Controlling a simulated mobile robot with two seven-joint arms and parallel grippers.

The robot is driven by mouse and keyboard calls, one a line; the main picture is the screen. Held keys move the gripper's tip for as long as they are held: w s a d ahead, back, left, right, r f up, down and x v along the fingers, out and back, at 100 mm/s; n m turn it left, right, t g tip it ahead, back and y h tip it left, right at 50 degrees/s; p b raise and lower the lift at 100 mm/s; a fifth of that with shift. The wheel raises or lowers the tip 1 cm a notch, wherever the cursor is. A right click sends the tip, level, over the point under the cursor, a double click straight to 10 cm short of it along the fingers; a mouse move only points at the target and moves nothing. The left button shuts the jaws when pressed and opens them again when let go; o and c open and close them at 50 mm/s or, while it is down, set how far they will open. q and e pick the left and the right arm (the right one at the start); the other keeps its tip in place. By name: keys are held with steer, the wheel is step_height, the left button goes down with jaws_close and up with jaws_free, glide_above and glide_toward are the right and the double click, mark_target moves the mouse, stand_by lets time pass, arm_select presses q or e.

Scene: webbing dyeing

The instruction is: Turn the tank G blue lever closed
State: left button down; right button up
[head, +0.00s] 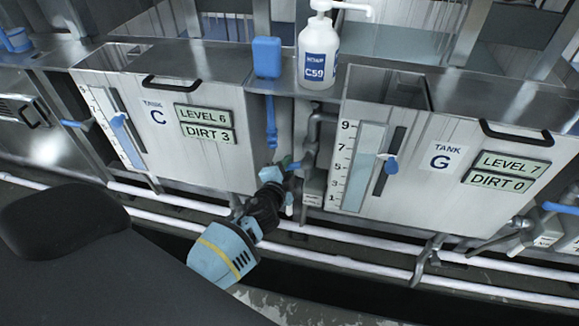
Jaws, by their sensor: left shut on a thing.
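Tank G (412,190) is the steel tank on the right, with a "TANK G" label (442,156) and signs reading LEVEL 7 and DIRT 0. A blue lever (298,164) is by the pipe at tank G's left side, mostly hidden by my gripper. My left gripper (285,169) reaches up from below and is shut on this lever. The fingertips are small and partly hidden, so the lever's exact angle is hard to tell. A separate blue knob (391,165) sits in the slot beside tank G's level scale. My right gripper is not in view.
Tank C (165,125) stands left, reading LEVEL 6 and DIRT 3. A white C59 pump bottle (319,55) and a blue box (267,57) are above the gap between the tanks. White pipes (345,258) run low along the front. Another blue handle (560,208) is at the right edge.

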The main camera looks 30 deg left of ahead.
arm_select(q)
steer(key=r+m, duration=0.1)
steer(key=r+m+p, duration=0.1)
steer(key=shift+a+m+y+p, duration=0.25)
steer(key=shift+m+y+p, duration=0.05)
steer(key=shift+y, duration=0.1)
steer(key=shift+r+m+g, duration=0.25)
steer(key=shift+m+g, duration=0.05)
steer(key=shift+m, duration=0.2)
steer(key=shift+r+m+y+p, duration=0.15)
steer(key=shift+m+y+p, duration=0.15)
steer(key=shift+p, duration=0.1)
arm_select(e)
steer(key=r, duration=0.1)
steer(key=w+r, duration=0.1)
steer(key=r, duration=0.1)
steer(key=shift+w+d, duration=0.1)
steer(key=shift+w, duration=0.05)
arm_select(q)
steer(key=c, duration=1.4)
jaws_free()
steer(key=shift+o, duration=0.3)
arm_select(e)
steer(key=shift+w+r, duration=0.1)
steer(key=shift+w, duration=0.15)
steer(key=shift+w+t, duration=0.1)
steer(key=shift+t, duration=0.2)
arm_select(q)
steer(key=shift+s, duration=0.15)
